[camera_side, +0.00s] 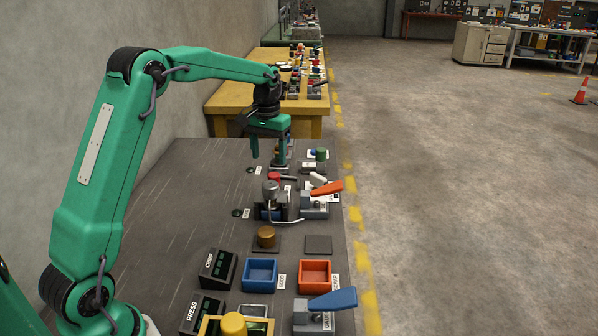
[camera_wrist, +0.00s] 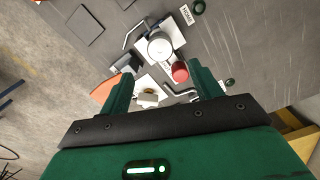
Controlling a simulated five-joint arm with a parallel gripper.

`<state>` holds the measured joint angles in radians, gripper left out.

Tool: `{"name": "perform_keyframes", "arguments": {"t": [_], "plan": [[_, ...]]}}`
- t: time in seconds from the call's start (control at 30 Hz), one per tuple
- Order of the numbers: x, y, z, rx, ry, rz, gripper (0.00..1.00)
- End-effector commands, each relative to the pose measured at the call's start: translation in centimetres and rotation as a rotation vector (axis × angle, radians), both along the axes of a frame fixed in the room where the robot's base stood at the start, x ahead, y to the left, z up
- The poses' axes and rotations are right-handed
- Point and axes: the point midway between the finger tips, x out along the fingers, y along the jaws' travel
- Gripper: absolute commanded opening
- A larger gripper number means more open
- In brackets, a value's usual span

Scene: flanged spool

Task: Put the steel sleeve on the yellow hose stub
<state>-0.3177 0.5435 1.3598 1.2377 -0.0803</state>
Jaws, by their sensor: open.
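My gripper (camera_side: 268,156) is open and empty over the far part of the dark bench. In the wrist view its two green fingers (camera_wrist: 161,85) stand wide apart. A small pale fixture (camera_wrist: 148,97) lies between them, seen from above; it is too small to read clearly. I cannot pick out the steel sleeve or the yellow hose stub with certainty. A grey metal cylinder-like top (camera_side: 270,189) stands on a fixture nearer the camera, and its round top shows in the wrist view (camera_wrist: 160,46).
An orange lever (camera_side: 326,187) is at the right. Nearer are a brass spool (camera_side: 266,237), blue (camera_side: 260,274) and orange (camera_side: 314,276) bins, and a large yellow cylinder (camera_side: 233,325). The bench's left side is bare.

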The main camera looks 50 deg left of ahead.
Motion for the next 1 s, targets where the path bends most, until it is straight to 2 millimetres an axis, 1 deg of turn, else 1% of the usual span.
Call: {"name": "perform_keyframes", "arguments": {"t": [0.03, 0.1, 0.2, 0.33, 0.5, 1.0], "plan": [[0.1, 0.0, 0.9, 0.002, -0.004, 0.000, 0.64], [0.0, 0.0, 1.8, 0.001, -0.002, 0.000, 0.64], [0.0, 0.0, 2.9, 0.001, -0.002, 0.000, 0.64], [0.0, 0.0, 3.9, 0.000, -0.001, 0.000, 0.64], [0.0, 0.0, 4.2, 0.000, 0.000, 0.000, 0.64], [0.0, 0.0, 4.2, 0.000, 0.000, 0.000, 0.64]]}}
